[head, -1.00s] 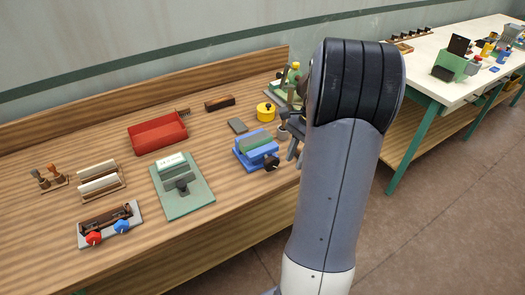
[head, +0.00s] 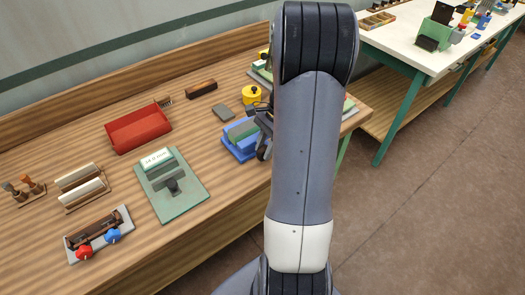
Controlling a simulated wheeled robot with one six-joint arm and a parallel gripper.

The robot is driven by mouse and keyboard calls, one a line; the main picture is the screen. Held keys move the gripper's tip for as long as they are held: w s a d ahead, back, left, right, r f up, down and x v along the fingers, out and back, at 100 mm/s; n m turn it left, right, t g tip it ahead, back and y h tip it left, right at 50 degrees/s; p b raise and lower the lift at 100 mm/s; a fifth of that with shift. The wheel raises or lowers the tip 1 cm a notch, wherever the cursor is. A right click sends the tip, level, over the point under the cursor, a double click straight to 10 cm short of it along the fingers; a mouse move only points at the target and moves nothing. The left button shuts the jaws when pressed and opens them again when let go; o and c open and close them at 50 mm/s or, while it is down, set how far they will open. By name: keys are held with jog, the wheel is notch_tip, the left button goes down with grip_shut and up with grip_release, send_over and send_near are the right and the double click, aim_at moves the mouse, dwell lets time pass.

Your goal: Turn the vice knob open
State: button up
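The blue vice (head: 237,152) sits on the wooden bench, close to its front edge, with a grey-green block (head: 241,132) between its jaws. My gripper (head: 263,151) is dark and hangs at the vice's right end, partly behind my arm. The vice's black knob is not clearly seen there, as the dark gripper covers that spot. I cannot tell whether the fingers touch the knob, or whether they are open or shut.
A green stamp-like fixture (head: 172,188) stands left of the vice. A red tray (head: 138,130), a yellow pot (head: 251,95) and a grey block (head: 223,113) lie behind. A panel with red and blue knobs (head: 99,236) is front left. A white table (head: 400,45) stands at right.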

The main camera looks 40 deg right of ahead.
jog(key=shift+x, duration=1)
grip_shut()
